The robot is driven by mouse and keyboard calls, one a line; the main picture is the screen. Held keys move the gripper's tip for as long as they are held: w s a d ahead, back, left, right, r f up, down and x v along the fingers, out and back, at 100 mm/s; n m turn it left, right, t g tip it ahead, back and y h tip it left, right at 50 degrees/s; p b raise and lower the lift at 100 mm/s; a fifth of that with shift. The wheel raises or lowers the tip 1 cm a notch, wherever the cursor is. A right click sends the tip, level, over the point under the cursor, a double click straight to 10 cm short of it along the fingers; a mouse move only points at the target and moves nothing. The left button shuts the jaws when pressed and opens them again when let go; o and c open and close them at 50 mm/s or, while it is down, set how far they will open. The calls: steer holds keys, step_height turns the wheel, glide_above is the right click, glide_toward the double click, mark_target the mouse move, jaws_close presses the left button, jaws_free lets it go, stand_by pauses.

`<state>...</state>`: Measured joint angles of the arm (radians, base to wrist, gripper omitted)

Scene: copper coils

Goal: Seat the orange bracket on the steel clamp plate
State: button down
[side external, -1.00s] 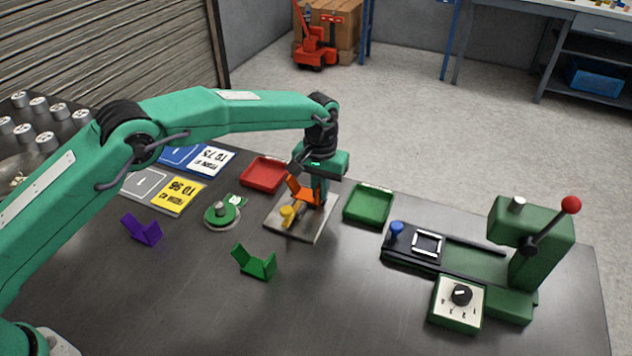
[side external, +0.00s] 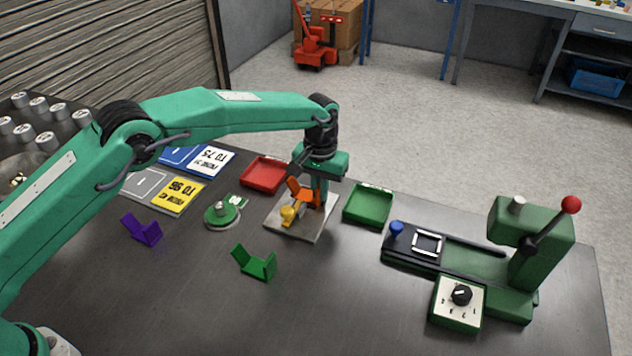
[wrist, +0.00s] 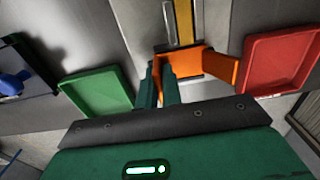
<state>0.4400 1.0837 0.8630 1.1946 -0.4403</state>
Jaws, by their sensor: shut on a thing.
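The orange bracket (side external: 304,197) is at the steel clamp plate (side external: 322,230), beside the yellow clamp piece (side external: 288,213). My gripper (side external: 319,198) points down over the plate and is shut on the orange bracket. In the wrist view the bracket (wrist: 221,66) reaches out to the right of my gripper's fingers (wrist: 162,82), with the yellow clamp bar (wrist: 184,22) just beyond it. The bracket's underside is hidden, so I cannot tell whether it touches the plate.
A red tray (side external: 264,187) stands left of the plate and a green tray (side external: 369,222) right of it. A green bracket (side external: 255,265) and a purple bracket (side external: 141,231) lie nearer. A green press (side external: 525,250) stands at the right.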

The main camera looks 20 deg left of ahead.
steer(key=c, duration=1.5)
jaws_free()
steer(key=shift+r, duration=0.15)
steer(key=shift+r, duration=3.8)
